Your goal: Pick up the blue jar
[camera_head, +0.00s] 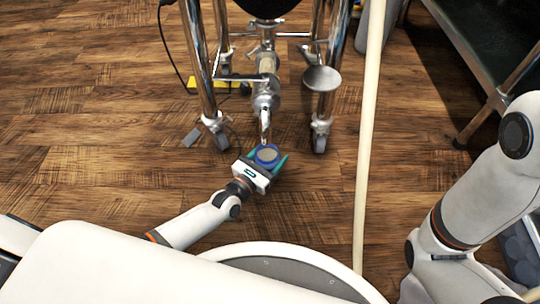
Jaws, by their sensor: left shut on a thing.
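The blue jar (267,155) is seen from above as a round blue rim with a greyish-tan top. It is under the metal outlet of the wheeled stand, near the floor. My left gripper (268,162) reaches in from the lower left, and its teal fingers are shut on the jar from both sides. The gripper hides the near side of the jar, and I cannot tell whether the jar touches the floor. My right arm shows at the right, but its gripper is out of view.
A wheeled metal stand (201,65) with a central valve pipe (266,88) rises just behind the jar. A pale pole or hose (367,130) runs upright to its right. A dark shelf (490,50) stands at the upper right. Wooden floor at left is mostly clear.

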